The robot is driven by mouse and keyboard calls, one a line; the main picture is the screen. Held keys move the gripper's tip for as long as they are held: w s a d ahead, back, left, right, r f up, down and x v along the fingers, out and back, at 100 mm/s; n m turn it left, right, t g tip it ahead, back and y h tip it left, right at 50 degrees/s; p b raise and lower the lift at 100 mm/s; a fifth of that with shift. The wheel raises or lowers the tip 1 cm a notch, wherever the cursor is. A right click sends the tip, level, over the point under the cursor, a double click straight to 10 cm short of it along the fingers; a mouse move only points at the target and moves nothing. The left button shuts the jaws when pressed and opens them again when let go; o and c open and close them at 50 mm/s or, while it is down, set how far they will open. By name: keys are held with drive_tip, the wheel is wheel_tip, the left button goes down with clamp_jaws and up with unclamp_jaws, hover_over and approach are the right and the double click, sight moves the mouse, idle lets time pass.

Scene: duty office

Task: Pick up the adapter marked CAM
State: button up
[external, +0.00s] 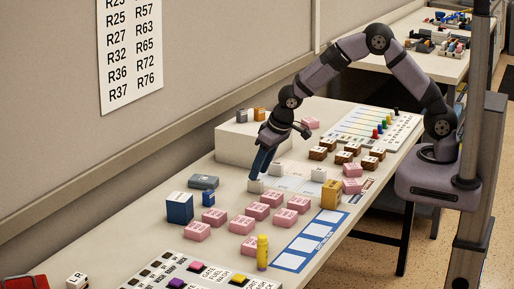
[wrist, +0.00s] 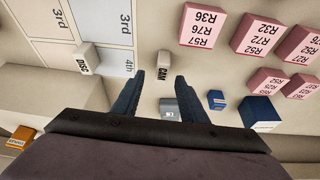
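The adapter marked CAM (wrist: 164,58) is a small off-white block, its dark lettering facing my camera in the wrist view. It lies just beyond my gripper (wrist: 160,77), in line with the gap between the two dark blue fingers. The fingers are apart and nothing is between them. In the external view my gripper (external: 258,173) points down at a small white block (external: 255,186), which appears to be this adapter. Its lettering cannot be read there, and the exact gap to the fingertips is unclear. Another off-white adapter (wrist: 86,58), lettered differently, lies left of the fingers.
Several pink blocks (external: 271,198) stand in front and to the right of the gripper. A blue box (external: 179,208), a small blue block (external: 208,199) and a grey case (external: 203,182) stand to the left. A raised white box (external: 236,143) is behind.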

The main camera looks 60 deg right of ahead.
sight(255, 186)
drive_tip(key=shift+w+f, duration=0.15)
drive_tip(key=shift+w+p+x, duration=0.2)
drive_tip(key=shift+p+x, duration=0.65)
drive_tip(key=shift+x, duration=1.6)
drive_tip(key=shift+a, duration=0.2)
clamp_jaws()
